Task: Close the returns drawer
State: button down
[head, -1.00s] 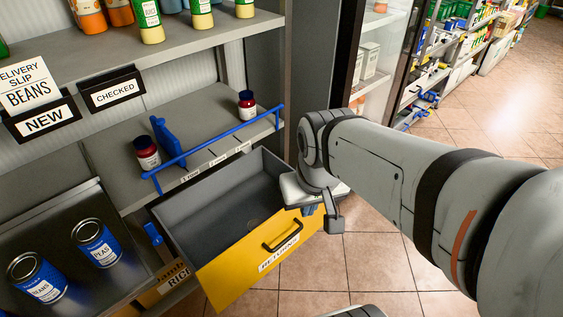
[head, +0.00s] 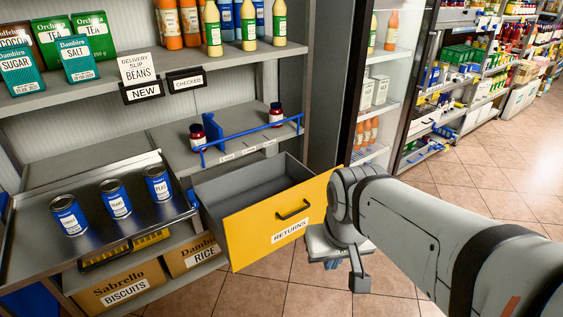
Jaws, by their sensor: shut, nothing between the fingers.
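The returns drawer has a yellow front (head: 250,232) with a black handle (head: 293,210) and a RETURNS label. It stands pulled out below the shelf, and its grey inside looks empty. My gripper (head: 332,264) points down just to the right of the drawer front, near its lower right end. The fingers are shut and empty, small and partly hidden under the gripper body. I cannot tell whether the gripper touches the front; a gap seems to show.
A metal tray (head: 95,252) with three blue cans stands left of the drawer. Cartons (head: 120,290) sit below it. Two dark red jars stand above the drawer by a blue rail (head: 250,132). A glass-door cabinet (head: 385,80) stands behind my arm. The tiled floor at right is clear.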

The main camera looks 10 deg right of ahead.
aim_at(252, 211)
jog(key=u, duration=0.2)
jog(key=i, duration=1)
